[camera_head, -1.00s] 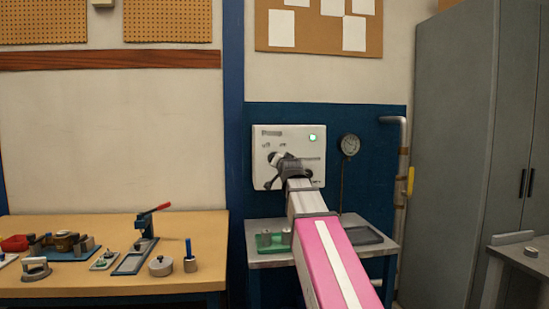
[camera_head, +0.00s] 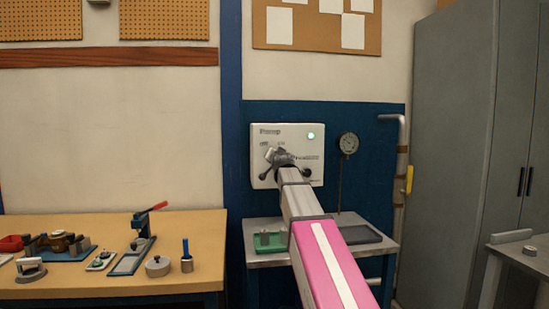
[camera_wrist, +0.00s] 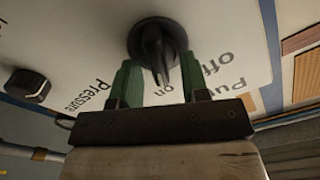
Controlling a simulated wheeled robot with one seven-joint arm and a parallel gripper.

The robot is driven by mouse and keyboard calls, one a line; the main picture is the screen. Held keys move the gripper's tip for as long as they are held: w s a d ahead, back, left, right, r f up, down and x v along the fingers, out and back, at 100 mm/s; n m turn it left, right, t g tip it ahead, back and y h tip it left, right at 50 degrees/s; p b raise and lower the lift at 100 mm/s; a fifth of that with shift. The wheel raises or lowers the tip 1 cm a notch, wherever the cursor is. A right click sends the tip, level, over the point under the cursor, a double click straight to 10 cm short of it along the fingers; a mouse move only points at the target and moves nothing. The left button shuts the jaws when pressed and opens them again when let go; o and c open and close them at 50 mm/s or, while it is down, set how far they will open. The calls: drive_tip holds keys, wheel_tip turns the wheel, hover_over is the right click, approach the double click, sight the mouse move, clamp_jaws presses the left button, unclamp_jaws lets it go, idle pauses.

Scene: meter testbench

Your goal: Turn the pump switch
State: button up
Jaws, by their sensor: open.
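The pump switch (camera_wrist: 157,48) is a round black knob with a raised pointer grip on the white panel, with "Pump", "Off" and "on" printed beside it, upside down in the wrist view. My gripper (camera_wrist: 158,64) is open, with one green finger on each side of the knob's grip. A gap seems to show on both sides; contact cannot be told. In the head view, my gripper (camera_head: 282,160) is in front of the white panel (camera_head: 262,180) and hides the switch. A green lamp (camera_head: 310,136) is lit on the panel.
A second black knob (camera_wrist: 28,85), by the word "Pressure", is at the left in the wrist view. A gauge (camera_head: 348,143) and a pipe (camera_head: 401,160) stand right of the panel. A metal bench (camera_head: 262,259) with a green tray (camera_head: 268,243) is below.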

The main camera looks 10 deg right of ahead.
drive_tip(key=shift+w, duration=0.15)
clamp_jaws()
drive_tip(key=shift+n, duration=0.3)
drive_tip(key=n, duration=0.7)
drive_tip(key=a+n, duration=0.1)
drive_tip(key=n, duration=0.3)
drive_tip(key=shift+n, duration=0.3)
idle(0.4)
